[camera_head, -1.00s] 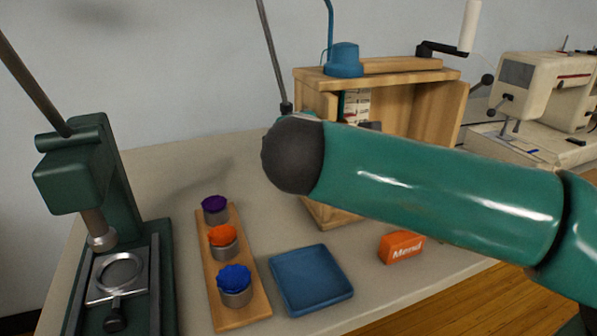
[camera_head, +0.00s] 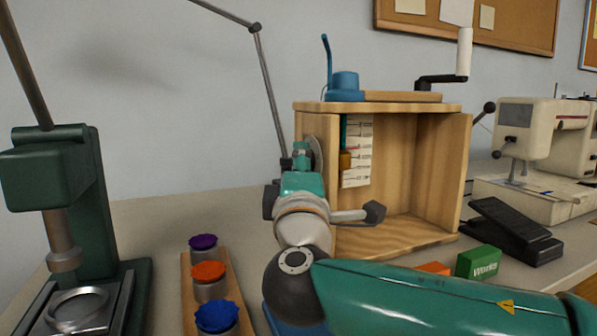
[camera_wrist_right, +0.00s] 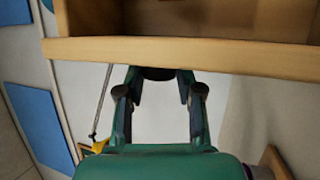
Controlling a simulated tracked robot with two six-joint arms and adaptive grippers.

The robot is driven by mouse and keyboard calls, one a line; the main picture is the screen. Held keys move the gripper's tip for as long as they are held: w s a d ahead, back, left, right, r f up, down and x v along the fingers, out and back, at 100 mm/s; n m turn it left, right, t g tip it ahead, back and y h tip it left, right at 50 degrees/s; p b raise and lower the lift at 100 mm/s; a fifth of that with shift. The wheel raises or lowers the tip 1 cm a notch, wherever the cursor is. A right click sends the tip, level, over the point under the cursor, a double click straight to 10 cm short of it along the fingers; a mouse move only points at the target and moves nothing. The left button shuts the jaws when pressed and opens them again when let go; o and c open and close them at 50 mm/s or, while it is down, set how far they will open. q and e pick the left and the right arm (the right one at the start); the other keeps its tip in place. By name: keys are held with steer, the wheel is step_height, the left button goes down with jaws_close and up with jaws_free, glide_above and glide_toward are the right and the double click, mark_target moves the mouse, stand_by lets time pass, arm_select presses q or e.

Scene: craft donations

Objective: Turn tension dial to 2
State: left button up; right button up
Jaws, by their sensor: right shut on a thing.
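The wooden cabinet (camera_head: 397,230) stands open-fronted at the centre of the table. A grey disc (camera_head: 318,154) shows at its left outer side, partly behind my right gripper (camera_head: 301,152). Inside, a white marked card (camera_head: 358,150) has a yellow-brown pointer (camera_head: 345,161) at its left edge; the marks are too small to read. In the right wrist view, my right gripper (camera_wrist_right: 160,78) points at the cabinet side (camera_wrist_right: 190,56) and is shut on a dark part (camera_wrist_right: 158,73), apparently the tension dial. The dial's setting is hidden. My left gripper is not in view.
A green press (camera_head: 75,180) and a wooden strip with purple (camera_head: 203,242), orange (camera_head: 209,271) and blue-topped (camera_head: 217,315) pots stand left. A green block (camera_head: 478,262), black pedal (camera_head: 515,232) and sewing machine (camera_head: 535,135) are right. A lamp arm (camera_head: 268,90) rises behind the gripper.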

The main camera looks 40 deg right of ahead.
steer(key=shift+f, duration=0.3)
steer(key=o, duration=1.1)
steer(key=shift+o, duration=0.3)
steer(key=shift+r, duration=0.15)
steer(key=v, duration=1.2)
